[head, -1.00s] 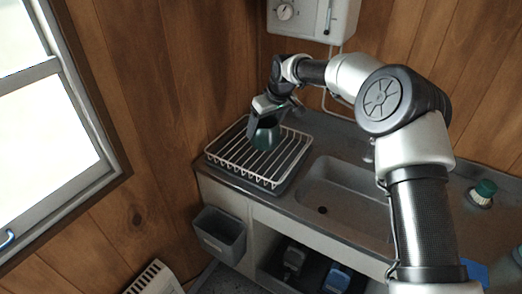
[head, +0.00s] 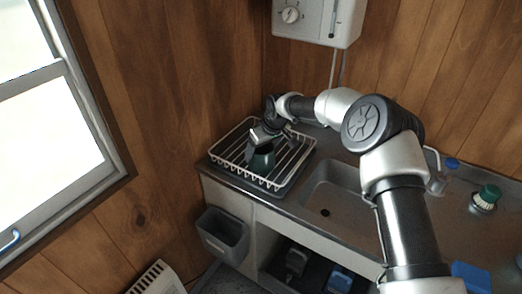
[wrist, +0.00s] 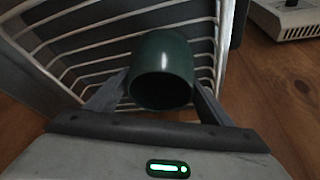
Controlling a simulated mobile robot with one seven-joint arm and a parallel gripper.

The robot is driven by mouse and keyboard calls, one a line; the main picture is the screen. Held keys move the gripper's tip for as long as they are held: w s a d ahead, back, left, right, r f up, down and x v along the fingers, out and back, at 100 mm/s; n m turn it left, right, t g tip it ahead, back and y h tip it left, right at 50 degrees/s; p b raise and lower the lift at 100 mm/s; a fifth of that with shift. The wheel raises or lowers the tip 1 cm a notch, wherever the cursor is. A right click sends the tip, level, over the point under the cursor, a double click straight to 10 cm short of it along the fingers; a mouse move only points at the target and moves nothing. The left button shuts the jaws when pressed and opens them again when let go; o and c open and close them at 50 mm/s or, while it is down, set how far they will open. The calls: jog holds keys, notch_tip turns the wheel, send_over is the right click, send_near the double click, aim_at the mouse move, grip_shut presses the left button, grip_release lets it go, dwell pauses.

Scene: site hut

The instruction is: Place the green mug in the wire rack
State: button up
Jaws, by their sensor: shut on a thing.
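The green mug (head: 262,160) is dark green and sits between the fingers of my gripper (head: 262,146), within the outline of the wire rack (head: 222,160). In the wrist view the mug (wrist: 162,72) shows its open mouth towards the camera, with a gripper finger on each side of it. My gripper (wrist: 155,98) is shut on the mug. The white wires of the rack (wrist: 95,70) lie behind the mug. I cannot tell whether the mug's far end touches the wires.
The rack stands on the counter left of the sink basin (head: 345,205). A wall heater (head: 318,18) hangs above. A brush with a green top (head: 487,196) stands at the right. A grey bin (head: 222,233) hangs on the cabinet front below the rack.

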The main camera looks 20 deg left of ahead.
jog(key=o, duration=1)
jog(key=shift+f, duration=0.2)
jog(key=shift+c, duration=0.2)
jog(key=o, duration=0.4)
jog(key=shift+r, duration=0.1)
jog(key=shift+o, duration=0.2)
